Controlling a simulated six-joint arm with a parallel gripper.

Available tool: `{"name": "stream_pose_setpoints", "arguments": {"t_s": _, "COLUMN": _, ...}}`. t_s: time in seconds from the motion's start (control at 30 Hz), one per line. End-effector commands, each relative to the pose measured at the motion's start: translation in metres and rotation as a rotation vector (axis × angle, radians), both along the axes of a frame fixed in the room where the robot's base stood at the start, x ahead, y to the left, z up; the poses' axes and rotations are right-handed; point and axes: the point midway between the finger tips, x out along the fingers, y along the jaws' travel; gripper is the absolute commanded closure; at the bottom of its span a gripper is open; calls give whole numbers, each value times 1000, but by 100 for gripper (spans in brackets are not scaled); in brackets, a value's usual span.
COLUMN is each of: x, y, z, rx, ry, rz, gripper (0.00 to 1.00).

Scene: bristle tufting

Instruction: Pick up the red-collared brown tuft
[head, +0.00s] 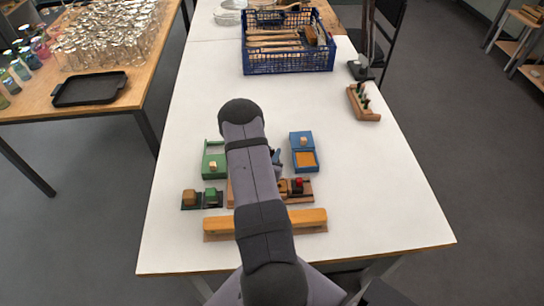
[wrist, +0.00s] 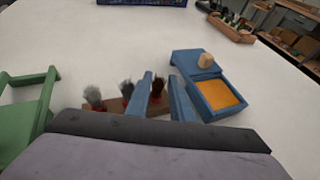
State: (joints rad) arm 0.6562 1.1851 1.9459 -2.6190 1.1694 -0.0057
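In the wrist view, the brown tuft (wrist: 157,86) with a red collar stands upright at the right end of a wooden holder (wrist: 112,106). A dark tuft (wrist: 127,89) and a grey tuft (wrist: 94,96), also with red collars, stand to its left. My gripper (wrist: 161,88) is open, its two blue fingers apart. The brown tuft shows in the gap, nearer the left finger; I cannot tell whether it is between the fingers or beyond them. In the head view, my arm hides the tufts, and only a bit of my gripper (head: 276,156) shows.
A blue box (head: 304,150) with an orange inset stands right of the arm, a green box (head: 214,163) left. A long wooden bar (head: 308,220) lies in front. A peg rack (head: 364,104) and blue crate (head: 288,62) stand farther back. The white table between is clear.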

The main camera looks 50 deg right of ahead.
Motion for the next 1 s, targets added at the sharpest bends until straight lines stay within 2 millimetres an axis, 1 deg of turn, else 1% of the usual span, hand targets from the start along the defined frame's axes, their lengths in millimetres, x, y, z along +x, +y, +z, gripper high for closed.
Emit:
{"name": "stream_pose_setpoints", "arguments": {"t_s": 0.2, "x": 7, "y": -14, "z": -5, "rx": 0, "ry": -1, "rz": -1, "gripper": 79}}
{"name": "stream_pose_setpoints", "arguments": {"t_s": 0.5, "x": 17, "y": -35, "z": -17, "rx": 1, "ry": 0, "rz": -1, "gripper": 79}}
{"name": "stream_pose_setpoints", "arguments": {"t_s": 0.67, "x": 19, "y": -40, "z": -20, "rx": 1, "ry": 0, "rz": 0, "gripper": 79}}
{"name": "stream_pose_setpoints", "arguments": {"t_s": 0.9, "x": 20, "y": -40, "z": -20, "rx": 1, "ry": 0, "rz": 0, "gripper": 79}}
{"name": "stream_pose_setpoints", "arguments": {"t_s": 1.0, "x": 20, "y": -40, "z": -20, "rx": 1, "ry": 0, "rz": 0, "gripper": 100}}
